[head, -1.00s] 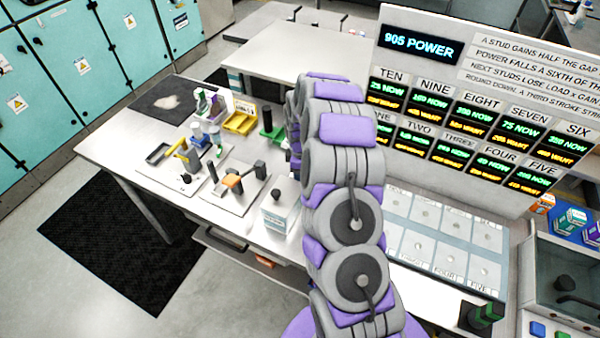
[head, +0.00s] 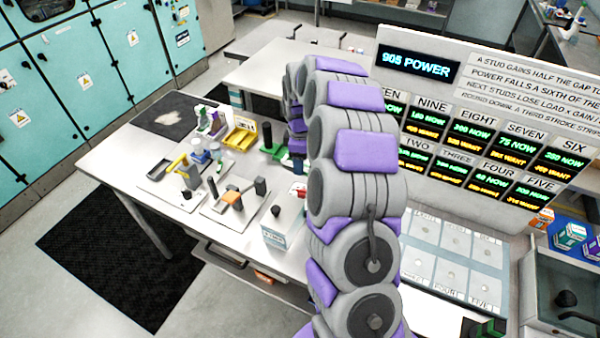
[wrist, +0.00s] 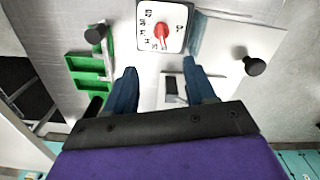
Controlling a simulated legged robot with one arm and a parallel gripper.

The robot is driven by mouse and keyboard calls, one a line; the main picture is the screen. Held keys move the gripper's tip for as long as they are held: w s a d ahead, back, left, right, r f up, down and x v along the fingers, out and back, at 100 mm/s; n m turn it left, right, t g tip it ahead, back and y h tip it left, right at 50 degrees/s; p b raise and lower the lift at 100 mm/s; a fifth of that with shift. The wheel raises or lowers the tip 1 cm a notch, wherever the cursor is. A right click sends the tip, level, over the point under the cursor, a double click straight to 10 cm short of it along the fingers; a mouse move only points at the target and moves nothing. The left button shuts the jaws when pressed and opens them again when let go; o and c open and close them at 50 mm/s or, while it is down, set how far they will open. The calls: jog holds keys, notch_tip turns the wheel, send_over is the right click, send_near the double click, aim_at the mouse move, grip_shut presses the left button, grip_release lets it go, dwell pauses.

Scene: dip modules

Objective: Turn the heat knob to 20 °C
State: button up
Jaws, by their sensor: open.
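In the wrist view, the heat knob (wrist: 163,31) is a red pointer on a white dial plate with dark printed numbers. The numbers run along the dial's left side; they are too small and turned to read surely. My gripper (wrist: 160,66) is open, with its two blue fingers apart and nothing between them. The dial lies just beyond the fingertips, roughly centred between them, and the fingers appear not to touch the knob. In the head view my arm hides the gripper and most of the dial area.
A green tray (wrist: 88,66) and a black knob (wrist: 95,34) are left of the fingers. A white box (wrist: 232,42) with a black knob (wrist: 256,66) is close on the right. In the head view, a yellow tray (head: 239,139) and a power board (head: 490,110) stand around my arm.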

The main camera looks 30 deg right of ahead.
jog(key=shift+r, duration=1.7)
jog(key=s+a+r+m+b, duration=0.25)
jog(key=s+a, duration=0.35)
jog(key=s, duration=0.3)
jog(key=s+a+r+m+b, duration=0.1)
jog(key=s+a+r+m, duration=0.1)
jog(key=s+a+r, duration=0.35)
jog(key=s+a+f+m+g+b, duration=0.1)
jog(key=s+a+f+m, duration=0.1)
jog(key=s, duration=1.1)
jog(key=s+a+f+m+b, duration=0.1)
jog(key=s+m, duration=0.3)
jog(key=s, duration=0.9)
jog(key=shift+a+f+g, duration=0.4)
jog(key=shift+a+f, duration=0.2)
jog(key=shift+a, duration=0.1)
